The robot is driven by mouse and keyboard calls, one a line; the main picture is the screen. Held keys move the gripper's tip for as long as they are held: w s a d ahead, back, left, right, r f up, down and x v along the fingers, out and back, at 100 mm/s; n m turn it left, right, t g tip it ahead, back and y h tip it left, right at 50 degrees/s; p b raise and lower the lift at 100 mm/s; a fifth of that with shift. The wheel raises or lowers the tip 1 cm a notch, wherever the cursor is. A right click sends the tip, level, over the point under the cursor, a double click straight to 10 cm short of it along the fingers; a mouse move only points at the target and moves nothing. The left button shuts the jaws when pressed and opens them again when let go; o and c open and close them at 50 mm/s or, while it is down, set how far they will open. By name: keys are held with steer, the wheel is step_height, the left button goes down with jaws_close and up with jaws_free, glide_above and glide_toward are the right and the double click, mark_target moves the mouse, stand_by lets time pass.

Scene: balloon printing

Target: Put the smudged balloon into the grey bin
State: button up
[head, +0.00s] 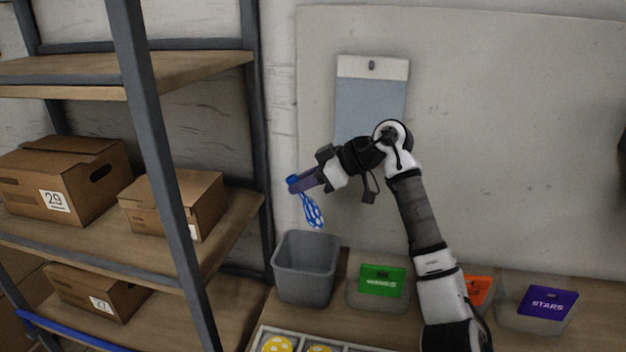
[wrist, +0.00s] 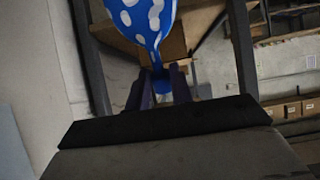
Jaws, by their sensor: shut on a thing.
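A blue balloon with white spots (head: 313,211) hangs from my gripper (head: 293,184) in the head view. My gripper is shut on the balloon's neck end. The balloon also shows in the wrist view (wrist: 145,18), beyond the fingertips (wrist: 158,82), partly cut off by the top edge. I cannot make out a smudge on it. The grey bin (head: 306,268) stands on the table, open at the top. The balloon is above the bin's rim, apart from it. The bin looks empty as far as I see inside.
A green-labelled tub (head: 379,284), an orange-labelled one (head: 479,289) and a purple-labelled "STARS" tub (head: 540,306) stand right of the bin. A divided tray (head: 262,336) with yellow balloons is in front. A metal shelf post (head: 165,160) and boxes (head: 172,203) stand at left.

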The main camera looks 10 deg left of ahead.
steer(key=shift+a+f, duration=0.15)
step_height(320, 180, down, 11)
steer(key=b, duration=0.2)
steer(key=shift+f, duration=0.15)
stand_by(0.4)
steer(key=shift+w, duration=0.1)
steer(key=o, duration=0.8)
steer(key=shift+o, duration=0.2)
